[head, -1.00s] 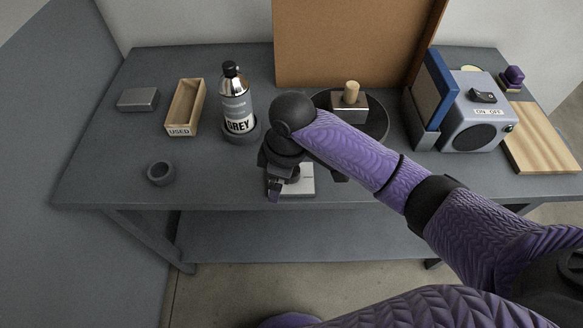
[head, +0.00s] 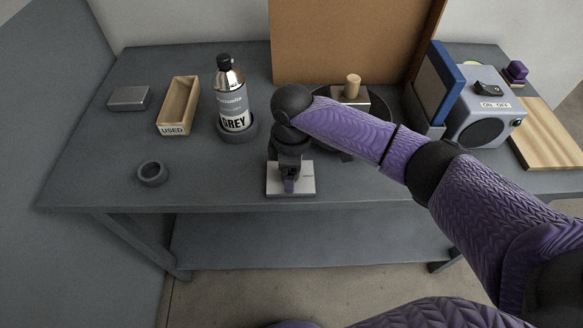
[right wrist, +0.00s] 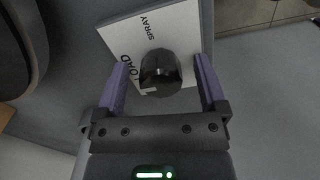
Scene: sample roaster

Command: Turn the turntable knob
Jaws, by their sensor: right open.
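The turntable knob is a round black knob (right wrist: 161,72) on a white plate (right wrist: 122,38) lettered "SPRAY" and another word that is partly hidden. In the head view the plate (head: 305,183) lies at the table's front edge, and my gripper covers the knob. My right gripper (right wrist: 163,85) is open, with one purple finger on each side of the knob. It hangs above the plate in the head view (head: 289,185). I cannot tell whether the fingers touch the knob. The dark round turntable (head: 322,92) stands behind my right arm, with a wooden cylinder on a block on it. My left gripper is out of view.
A grey spray can (head: 231,100) in a dark ring holder, a wooden "USED" tray (head: 162,125), a small grey ring (head: 152,173) and a grey block (head: 129,98) stand to the left. A brown panel (head: 350,40) rises behind. A grey-blue machine (head: 487,118) stands right.

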